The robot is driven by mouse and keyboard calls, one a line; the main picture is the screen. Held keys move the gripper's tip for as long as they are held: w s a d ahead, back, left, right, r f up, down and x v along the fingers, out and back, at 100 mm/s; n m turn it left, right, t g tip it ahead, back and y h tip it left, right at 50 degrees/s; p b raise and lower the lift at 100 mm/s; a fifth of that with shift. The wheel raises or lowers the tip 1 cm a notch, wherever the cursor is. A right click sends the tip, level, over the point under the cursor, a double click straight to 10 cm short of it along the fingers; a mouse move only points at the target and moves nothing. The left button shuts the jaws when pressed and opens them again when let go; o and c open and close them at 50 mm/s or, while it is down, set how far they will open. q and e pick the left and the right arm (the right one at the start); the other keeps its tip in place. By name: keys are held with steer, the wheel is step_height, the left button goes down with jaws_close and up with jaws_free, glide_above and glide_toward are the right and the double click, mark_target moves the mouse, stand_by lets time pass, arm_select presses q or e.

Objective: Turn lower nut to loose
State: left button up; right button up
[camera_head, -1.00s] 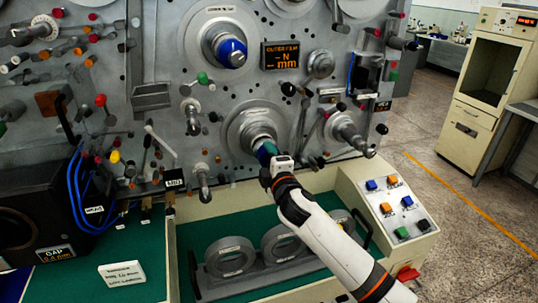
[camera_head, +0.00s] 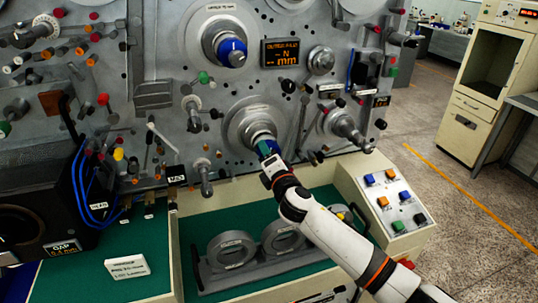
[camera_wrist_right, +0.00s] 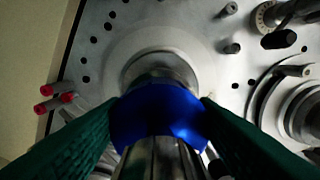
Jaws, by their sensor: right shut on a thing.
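The lower nut is a blue ring on the shaft of the lower spindle (camera_head: 250,122). In the head view, my right gripper (camera_head: 268,149) covers most of it. In the right wrist view, the blue lower nut (camera_wrist_right: 160,118) sits around the metal shaft (camera_wrist_right: 158,160). The green fingers of my right gripper press on it from both sides. The upper nut (camera_head: 232,53), also blue with a white mark, sits on the upper spindle, clear of the gripper. My left gripper is not in view.
Several levers and coloured knobs stick out around the spindles. A grey rack of rings (camera_head: 232,250) stands on the green tray below the gripper. A button panel (camera_head: 396,198) is at the right of the tray. Open floor (camera_head: 470,165) lies farther right.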

steer(key=shift+f, duration=0.1)
steer(key=o, duration=1)
steer(key=shift+b+v, duration=1.2)
steer(key=shift+v, duration=4.8)
